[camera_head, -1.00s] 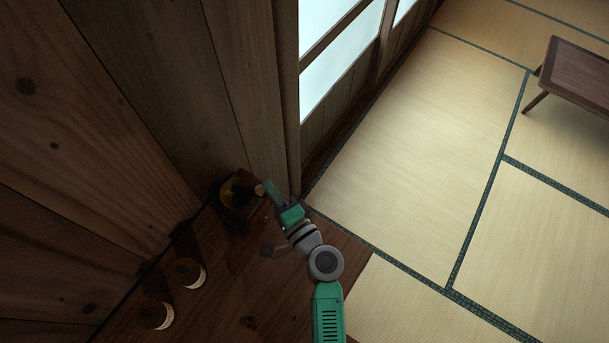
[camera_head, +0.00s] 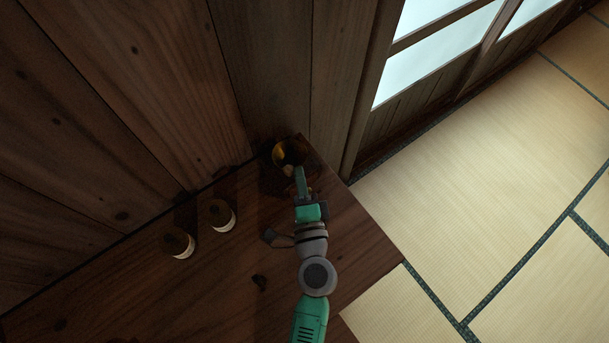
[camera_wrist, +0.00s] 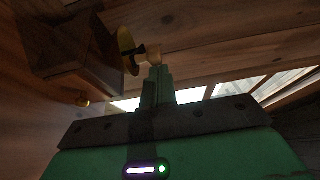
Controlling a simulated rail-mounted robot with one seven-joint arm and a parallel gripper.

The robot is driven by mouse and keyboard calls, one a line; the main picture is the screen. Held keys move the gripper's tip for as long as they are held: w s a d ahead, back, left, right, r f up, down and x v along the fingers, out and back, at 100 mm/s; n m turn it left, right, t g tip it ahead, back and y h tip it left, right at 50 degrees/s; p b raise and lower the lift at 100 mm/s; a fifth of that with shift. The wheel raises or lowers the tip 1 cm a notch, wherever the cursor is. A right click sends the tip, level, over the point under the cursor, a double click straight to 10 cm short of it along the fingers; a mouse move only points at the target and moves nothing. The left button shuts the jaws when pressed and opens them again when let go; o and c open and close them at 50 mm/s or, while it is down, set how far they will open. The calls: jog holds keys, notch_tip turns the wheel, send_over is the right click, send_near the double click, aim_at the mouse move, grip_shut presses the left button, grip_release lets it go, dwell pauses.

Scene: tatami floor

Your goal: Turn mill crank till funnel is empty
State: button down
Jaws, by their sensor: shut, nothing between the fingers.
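The mill is a dark wooden box (camera_wrist: 72,48) standing at the table's far corner against the wall in the head view. Its round brass funnel (camera_head: 283,154) shows a yellow inner side and a dark middle; I cannot tell how much is in it. In the wrist view the funnel (camera_wrist: 126,42) is seen edge-on. The crank's pale wooden knob (camera_wrist: 153,53) is at my fingertips. My gripper (camera_head: 297,170) is shut with nothing between its fingers. Its closed tips (camera_wrist: 156,70) are right at the knob; I cannot tell whether they touch it.
Two lidded jars (camera_head: 178,243) (camera_head: 222,215) stand left of my arm on the wooden table (camera_head: 200,295). A wooden wall (camera_head: 170,90) rises close behind the mill. Tatami floor (camera_head: 480,220) lies right of the table.

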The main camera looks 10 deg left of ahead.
jog(key=shift+a, duration=0.15)
dwell(0.5)
jog(key=s+d+b, duration=0.1)
jog(key=d+b, duration=0.1)
jog(key=d, duration=0.2)
jog(key=s+a, duration=0.5)
jog(key=s, duration=0.3)
jog(key=shift+s, duration=0.3)
